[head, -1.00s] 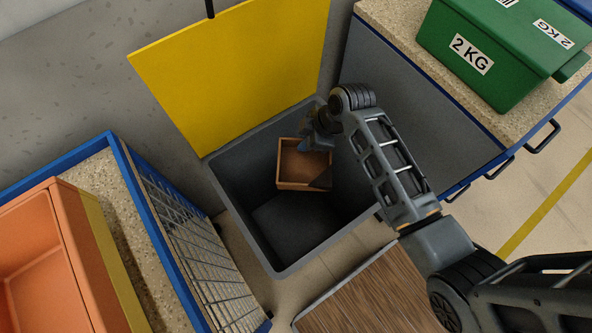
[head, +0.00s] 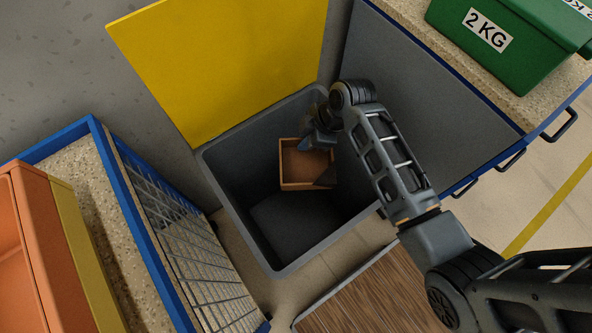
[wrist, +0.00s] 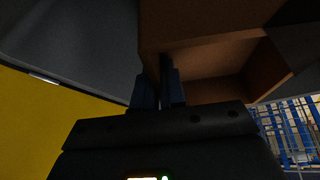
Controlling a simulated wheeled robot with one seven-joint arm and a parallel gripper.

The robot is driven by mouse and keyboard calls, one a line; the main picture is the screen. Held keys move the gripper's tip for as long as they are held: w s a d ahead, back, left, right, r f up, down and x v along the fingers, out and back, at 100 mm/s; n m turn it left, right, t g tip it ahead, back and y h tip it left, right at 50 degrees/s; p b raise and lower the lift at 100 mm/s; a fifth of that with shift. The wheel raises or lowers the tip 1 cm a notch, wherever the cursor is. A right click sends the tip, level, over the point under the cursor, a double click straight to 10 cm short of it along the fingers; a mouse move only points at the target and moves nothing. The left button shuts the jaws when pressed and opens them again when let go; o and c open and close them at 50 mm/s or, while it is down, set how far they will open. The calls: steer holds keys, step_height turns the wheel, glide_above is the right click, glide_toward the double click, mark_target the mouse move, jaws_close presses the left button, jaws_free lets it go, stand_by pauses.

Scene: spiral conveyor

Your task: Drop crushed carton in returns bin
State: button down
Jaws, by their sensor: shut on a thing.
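The crushed carton (head: 306,166) is a brown open box with a dark patch at one corner. My gripper (head: 309,143) is shut on its upper wall and holds it within the mouth of the grey returns bin (head: 285,268). The bin's yellow lid (head: 225,65) stands open behind it. In the wrist view the carton (wrist: 195,32) fills the upper right, with the finger tips (wrist: 162,85) at its wall. How far the carton is above the bin floor I cannot tell.
A blue-edged table with a wire mesh side (head: 180,240) and an orange bin (head: 30,250) stands at left. A grey cabinet (head: 425,85) with a green 2 KG box (head: 510,40) stands at right. A wooden board (head: 370,300) lies in front.

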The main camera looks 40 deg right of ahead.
steer(key=c, duration=1.1)
jaws_free()
steer(key=shift+p+v, duration=0.4)
steer(key=shift+v, duration=3.5)
